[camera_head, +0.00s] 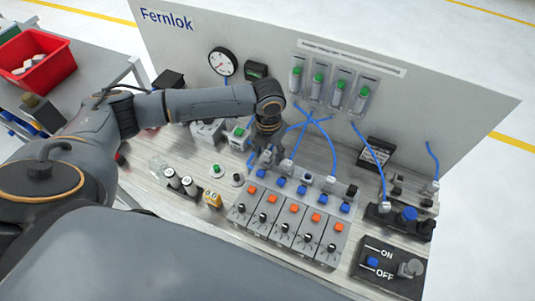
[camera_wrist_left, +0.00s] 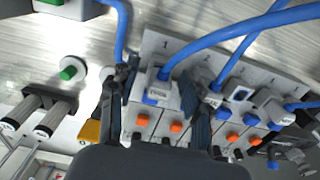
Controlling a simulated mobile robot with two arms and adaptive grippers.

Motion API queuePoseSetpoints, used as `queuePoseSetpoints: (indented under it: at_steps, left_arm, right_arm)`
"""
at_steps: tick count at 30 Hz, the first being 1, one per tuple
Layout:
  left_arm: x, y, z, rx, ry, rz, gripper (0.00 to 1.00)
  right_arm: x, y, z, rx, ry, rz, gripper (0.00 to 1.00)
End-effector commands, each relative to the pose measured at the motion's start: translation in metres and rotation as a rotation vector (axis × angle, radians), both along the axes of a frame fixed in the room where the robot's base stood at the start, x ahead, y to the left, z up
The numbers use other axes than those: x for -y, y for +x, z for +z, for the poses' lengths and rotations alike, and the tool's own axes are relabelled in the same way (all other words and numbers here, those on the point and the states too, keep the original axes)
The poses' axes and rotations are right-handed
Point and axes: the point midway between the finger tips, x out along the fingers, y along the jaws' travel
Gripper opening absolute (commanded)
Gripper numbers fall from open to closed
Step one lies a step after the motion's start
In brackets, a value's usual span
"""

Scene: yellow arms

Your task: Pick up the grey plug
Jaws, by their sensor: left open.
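Several grey plugs on blue hoses show at the row of valve blocks. In the left wrist view, one grey plug (camera_wrist_left: 154,88) sits at the block marked 1, between the two fingers of my left gripper (camera_wrist_left: 158,80). The fingers are apart, one on each side of it; I cannot tell whether they touch it. Another grey plug (camera_wrist_left: 207,99) is just right of the right finger. In the head view, my left gripper (camera_head: 265,153) points down at the left end of the blocks and largely hides the plug there. My right gripper is not in view.
The valve blocks (camera_head: 290,222) carry orange and blue buttons and black knobs. Blue hoses (camera_head: 325,140) cross close to the gripper. A white back panel (camera_head: 420,95) stands behind. Cylinders (camera_head: 180,180) and a yellow part (camera_head: 212,198) stand left, and an ON/OFF box (camera_head: 385,285) right.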

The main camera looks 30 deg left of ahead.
Motion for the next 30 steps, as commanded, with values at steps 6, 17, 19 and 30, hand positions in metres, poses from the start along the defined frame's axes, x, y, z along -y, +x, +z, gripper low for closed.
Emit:
queuePoseSetpoints:
  at_steps: [6, 17, 19, 30]
  left_arm:
    - [0.0, 0.0, 0.0, 0.0, 0.0, 0.0, 0.26]
    - [0.0, 0.0, 0.0, 0.0, 0.0, 0.0, 0.0]
    - [0.0, 0.0, 0.001, 0.0, 0.0, 0.0, 0.0]
    - [0.005, -0.002, 0.035, 0.003, -0.003, -0.004, 0.0]
  right_arm:
    - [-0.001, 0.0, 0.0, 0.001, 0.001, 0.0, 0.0]
    - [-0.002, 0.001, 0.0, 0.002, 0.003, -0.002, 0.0]
    - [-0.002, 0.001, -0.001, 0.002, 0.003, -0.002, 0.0]
    - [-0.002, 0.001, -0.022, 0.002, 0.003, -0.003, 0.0]
